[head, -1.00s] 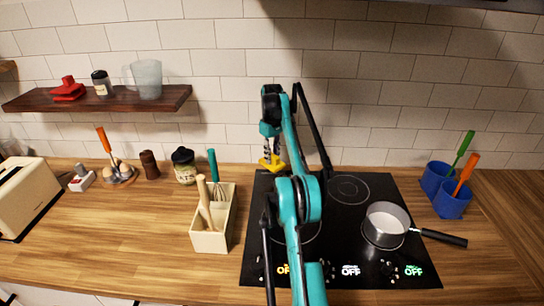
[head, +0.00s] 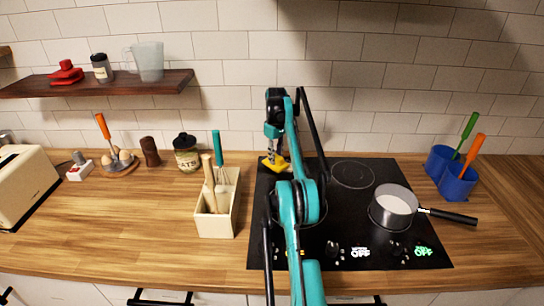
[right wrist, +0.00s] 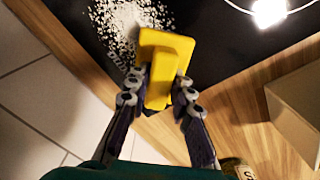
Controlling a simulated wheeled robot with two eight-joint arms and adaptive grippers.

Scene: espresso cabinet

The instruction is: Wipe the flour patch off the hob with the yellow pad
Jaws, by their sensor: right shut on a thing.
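The yellow pad (head: 276,166) is at the back left corner of the black hob (head: 335,237). My right gripper (head: 273,150) is above it and shut on it. In the right wrist view, the two fingers of this gripper (right wrist: 158,92) pinch the narrow grip of the yellow pad (right wrist: 166,50). The white, speckled flour patch (right wrist: 122,22) lies on the dark hob, beside and partly behind the pad. I cannot tell whether the pad touches the hob. In the head view my arm and the pad largely hide the flour. My left gripper is not in view.
A saucepan (head: 392,208) with white contents stands on the hob's right side. A cream utensil box (head: 217,222) stands just left of the hob. Blue pots (head: 457,187) with utensils stand at the right. The tiled wall (head: 370,125) rises close behind the hob.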

